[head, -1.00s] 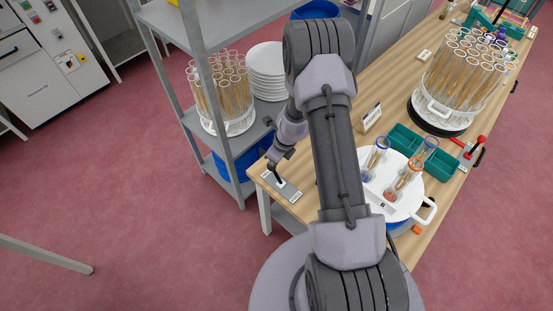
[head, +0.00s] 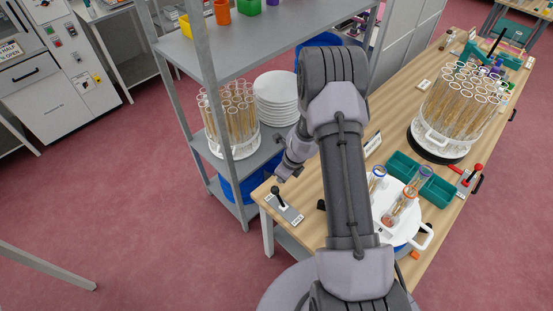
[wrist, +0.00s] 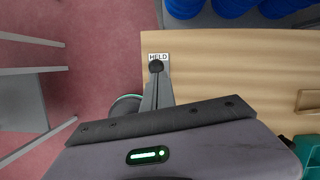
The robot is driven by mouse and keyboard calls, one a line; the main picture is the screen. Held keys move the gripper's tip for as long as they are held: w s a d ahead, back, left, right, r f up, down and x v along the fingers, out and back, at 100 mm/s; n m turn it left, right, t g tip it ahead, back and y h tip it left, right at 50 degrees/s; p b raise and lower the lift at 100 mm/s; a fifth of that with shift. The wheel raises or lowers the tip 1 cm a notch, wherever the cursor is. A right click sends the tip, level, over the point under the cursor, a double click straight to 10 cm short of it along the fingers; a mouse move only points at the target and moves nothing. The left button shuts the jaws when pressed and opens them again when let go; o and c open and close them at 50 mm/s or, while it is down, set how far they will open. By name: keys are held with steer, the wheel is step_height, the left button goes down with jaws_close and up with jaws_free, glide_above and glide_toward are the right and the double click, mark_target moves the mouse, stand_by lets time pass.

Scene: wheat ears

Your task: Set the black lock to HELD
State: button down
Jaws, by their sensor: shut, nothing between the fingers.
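The black lock (head: 278,197) is a black knobbed lever on a grey plate (head: 287,211) at the table's near-left corner, with a white label at each end. In the wrist view its black knob (wrist: 156,67) shows right by the label reading HELD (wrist: 158,57). The lever leans toward that label's end. The other label's text is too small to read. My gripper (head: 283,176) is shut and empty, a little above and behind the lever, apart from it in the head view.
A grey shelf unit with a tube rack (head: 232,118) and stacked white plates (head: 276,98) stands behind the corner. A white round tray (head: 398,229) with tubes and green bins (head: 437,191) are to the right. The table around the lock is mostly clear.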

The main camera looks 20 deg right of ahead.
steer(key=w+a+r+p, duration=0.1)
steer(key=w+r+p, duration=0.1)
steer(key=w+r, duration=0.2)
steer(key=shift+w+r+p, duration=0.3)
steer(key=shift+r+p, duration=0.1)
steer(key=shift+r, duration=0.35)
steer(key=shift+r, duration=0.1)
